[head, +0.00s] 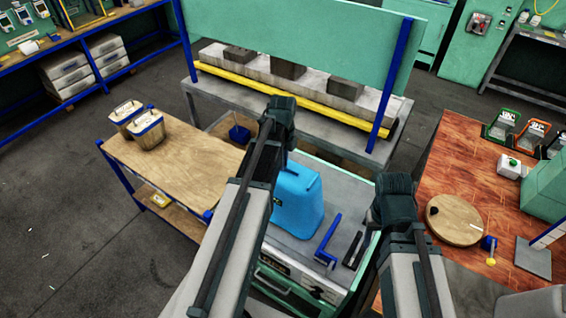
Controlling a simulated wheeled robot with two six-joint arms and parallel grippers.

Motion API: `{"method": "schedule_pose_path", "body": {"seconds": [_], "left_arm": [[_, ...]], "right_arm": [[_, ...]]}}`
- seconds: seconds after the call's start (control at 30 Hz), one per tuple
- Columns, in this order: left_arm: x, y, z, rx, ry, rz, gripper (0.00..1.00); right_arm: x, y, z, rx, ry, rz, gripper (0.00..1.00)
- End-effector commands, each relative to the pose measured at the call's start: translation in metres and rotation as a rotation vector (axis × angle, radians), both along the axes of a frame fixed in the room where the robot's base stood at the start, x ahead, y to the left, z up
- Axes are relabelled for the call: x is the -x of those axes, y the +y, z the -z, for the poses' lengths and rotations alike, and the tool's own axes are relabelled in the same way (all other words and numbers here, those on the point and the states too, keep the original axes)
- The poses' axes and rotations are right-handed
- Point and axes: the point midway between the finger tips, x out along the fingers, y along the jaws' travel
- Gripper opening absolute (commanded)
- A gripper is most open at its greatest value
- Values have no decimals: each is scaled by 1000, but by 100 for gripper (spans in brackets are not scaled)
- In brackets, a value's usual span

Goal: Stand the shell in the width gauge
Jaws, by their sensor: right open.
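I cannot tell for sure which object is the shell or which is the width gauge. A blue angled piece (328,240) lies on the grey top of the middle cabinet, beside a black bar (354,250). A small blue part (489,244) with a yellow end is on the reddish bench at the right. Another blue part (239,134) sits in a brown box behind the cabinet. My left gripper (280,103) is raised above the cabinet's far side; its fingers are not clear. My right gripper (394,186) is open above the cabinet's right edge, with nothing seen in it.
A blue jug (297,201) stands on the cabinet between my arms. A wooden table (185,172) at the left holds two tubs (147,131). The reddish bench (440,165) holds a round wooden board (454,220). A press with a green panel (290,40) stands behind.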

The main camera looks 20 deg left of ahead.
Motion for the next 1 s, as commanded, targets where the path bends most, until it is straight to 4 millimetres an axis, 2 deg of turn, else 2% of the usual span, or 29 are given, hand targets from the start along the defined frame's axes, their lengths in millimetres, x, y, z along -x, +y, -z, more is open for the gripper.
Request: {"method": "schedule_pose_path", "body": {"seconds": [0.03,0.17,0.47,0.67,0.87,1.0], "left_arm": [[0,0,0,0,0,0,17],[0,0,0,0,0,0,40],[0,0,0,0,0,0,40],[0,0,-8,0,0,0,40],[0,0,-29,0,0,0,40],[0,0,-49,0,0,0,40]], "right_arm": [[0,0,0,0,0,0,50],[0,0,0,0,0,0,50],[0,0,0,0,0,0,50],[0,0,-8,0,0,1,50],[0,0,-29,-1,1,2,50],[0,0,-49,-1,1,2,50]]}}
